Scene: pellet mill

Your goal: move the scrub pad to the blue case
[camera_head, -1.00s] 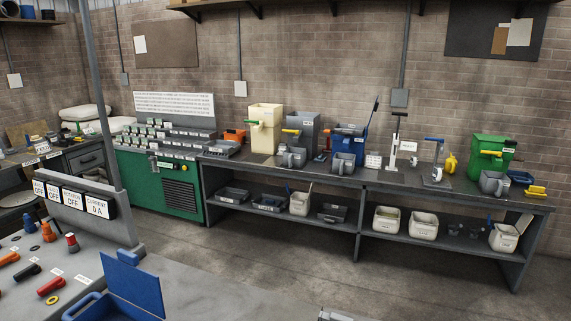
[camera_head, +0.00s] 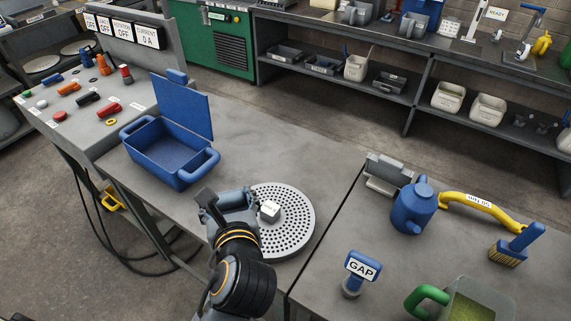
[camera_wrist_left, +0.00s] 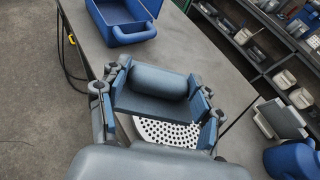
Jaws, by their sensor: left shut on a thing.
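The blue case (camera_head: 150,133) stands open on the grey bench, its lid raised at the back and its inside empty. Its near side also shows at the top of the left wrist view (camera_wrist_left: 129,31). My left gripper (camera_head: 236,203) is shut on a grey-blue block with a rounded top, which seems to be the scrub pad (camera_wrist_left: 158,82). In the left wrist view the pad sits between both fingers, over the perforated disc. In the head view the gripper largely hides it, right of and nearer than the case. My right gripper is not in view.
A control panel (camera_head: 72,93) stands left of the case. A blue can (camera_head: 411,209), a brush (camera_head: 516,245) and a GAP-labelled tool (camera_head: 361,268) stand right.

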